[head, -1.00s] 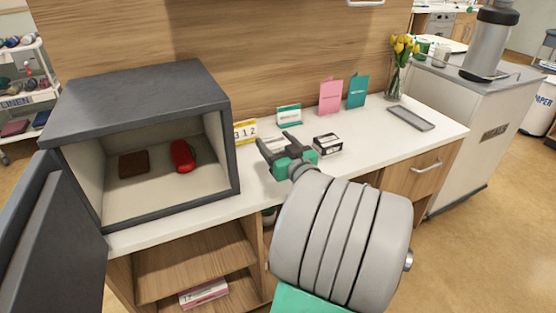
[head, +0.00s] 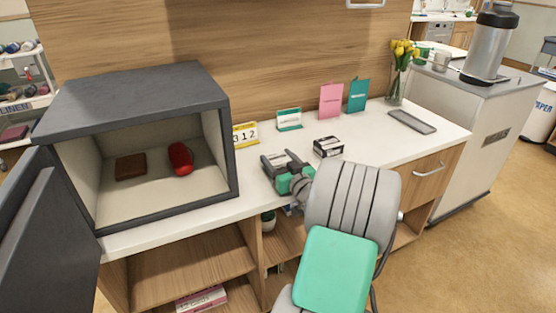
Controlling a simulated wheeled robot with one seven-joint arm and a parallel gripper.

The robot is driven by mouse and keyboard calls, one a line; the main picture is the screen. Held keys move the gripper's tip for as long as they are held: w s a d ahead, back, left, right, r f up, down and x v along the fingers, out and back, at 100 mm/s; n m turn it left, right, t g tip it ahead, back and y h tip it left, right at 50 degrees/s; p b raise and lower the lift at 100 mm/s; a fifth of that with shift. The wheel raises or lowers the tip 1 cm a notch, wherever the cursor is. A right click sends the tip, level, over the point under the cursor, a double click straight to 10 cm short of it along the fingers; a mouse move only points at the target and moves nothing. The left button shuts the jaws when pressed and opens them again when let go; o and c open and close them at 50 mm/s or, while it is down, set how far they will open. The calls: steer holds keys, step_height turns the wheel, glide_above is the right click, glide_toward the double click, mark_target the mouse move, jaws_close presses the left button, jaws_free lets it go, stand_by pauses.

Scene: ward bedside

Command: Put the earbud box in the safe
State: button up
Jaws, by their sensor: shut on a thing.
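The dark grey safe (head: 140,98) stands open at the left of the counter, its door (head: 45,240) swung out to the left. Inside, a brown wallet (head: 131,166) and a red case (head: 180,158) lie on its floor, with bare floor in front of them. My gripper (head: 280,160) is right of the safe opening, over the counter. It is shut on a small pale box (head: 276,159), apparently the earbud box, mostly hidden by the fingers. I cannot tell whether the box touches the counter.
A black-and-white box (head: 328,146) stands just right of my gripper. A yellow calendar (head: 246,135), a teal-edged card (head: 289,119), pink (head: 331,100) and teal (head: 358,95) cards line the back. A grey tray (head: 412,121) and tulips (head: 403,50) are at the right.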

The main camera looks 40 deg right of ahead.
steer(key=o, duration=1.4)
steer(key=shift+r+p, duration=0.15)
steer(key=shift+p, duration=0.55)
